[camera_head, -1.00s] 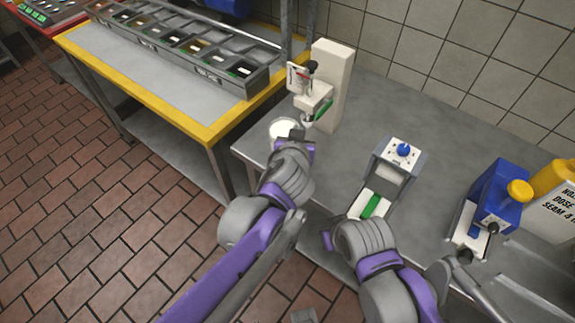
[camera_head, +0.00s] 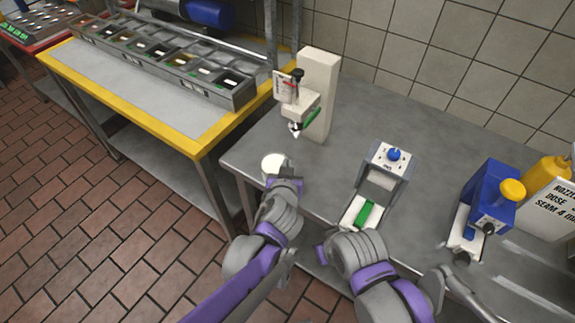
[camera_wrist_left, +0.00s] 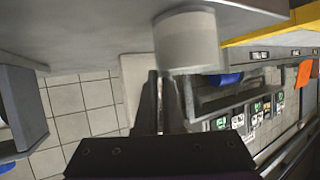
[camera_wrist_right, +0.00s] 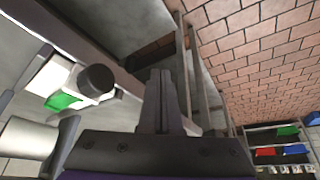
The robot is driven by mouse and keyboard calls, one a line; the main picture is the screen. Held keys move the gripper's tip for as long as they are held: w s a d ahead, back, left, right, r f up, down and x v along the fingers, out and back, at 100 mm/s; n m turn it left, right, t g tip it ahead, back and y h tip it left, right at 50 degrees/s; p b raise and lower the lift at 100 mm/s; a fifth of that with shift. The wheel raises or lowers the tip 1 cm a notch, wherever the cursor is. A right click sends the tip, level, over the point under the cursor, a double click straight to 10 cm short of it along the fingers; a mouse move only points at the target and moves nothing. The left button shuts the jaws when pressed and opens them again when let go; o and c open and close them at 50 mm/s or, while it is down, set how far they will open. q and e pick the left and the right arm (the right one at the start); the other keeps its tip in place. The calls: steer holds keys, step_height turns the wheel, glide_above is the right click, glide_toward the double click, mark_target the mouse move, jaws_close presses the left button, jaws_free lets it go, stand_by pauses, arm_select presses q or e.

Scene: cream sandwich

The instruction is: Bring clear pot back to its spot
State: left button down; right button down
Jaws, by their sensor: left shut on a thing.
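The clear pot (camera_head: 273,163) is a pale, whitish cylinder near the left front corner of the grey worktop, below the cream dispenser in the picture. In the left wrist view the pot (camera_wrist_left: 188,42) is at the fingertips of my left gripper (camera_wrist_left: 168,78). My left gripper (camera_head: 283,181) is shut on it, partly hidden by its own wrist. I cannot tell whether the pot touches the worktop. My right gripper (camera_wrist_right: 162,82) has its fingers close together with nothing between them in the right wrist view; in the head view its arm hides the fingertips.
The cream dispenser (camera_head: 318,85) with a green lever stands at the back left. A grey device with a blue knob (camera_head: 388,160) and a blue device (camera_head: 490,195) stand to the right. A yellow-edged table (camera_head: 180,137) with a bin rail (camera_head: 245,97) is at left.

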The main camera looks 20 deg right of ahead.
arm_select(q)
steer(key=c, duration=1)
jaws_free()
steer(key=shift+f, duration=0.1)
steer(key=shift+r, duration=0.2)
steer(key=p+v, duration=0.1)
steer(key=v, duration=1.1)
steer(key=shift+p, duration=0.35)
steer(key=w+a+f+n+g+y, duration=0.1)
steer(key=a+f+n+y, duration=0.15)
steer(key=a, duration=0.85)
steer(key=s+a+f+n+g, duration=0.1)
steer(key=s+a+f+g, duration=0.1)
steer(key=s+a, duration=0.2)
steer(key=s+a+f+g+y, duration=0.1)
steer(key=s+a+f, duration=0.1)
steer(key=a, duration=0.6)
steer(key=s+a+f+n+g+y, duration=0.1)
steer(key=s+a+f+g, duration=0.1)
steer(key=s+a, duration=0.3)
steer(key=shift+s+a+f+n+g+y, duration=0.15)
steer(key=shift+a+f+n, duration=0.05)
steer(key=shift+a, duration=0.15)
steer(key=shift+s+a+f+n+g+y, duration=0.1)
steer(key=shift+s+a+f+n+g, duration=0.1)
steer(key=shift+a, duration=0.2)
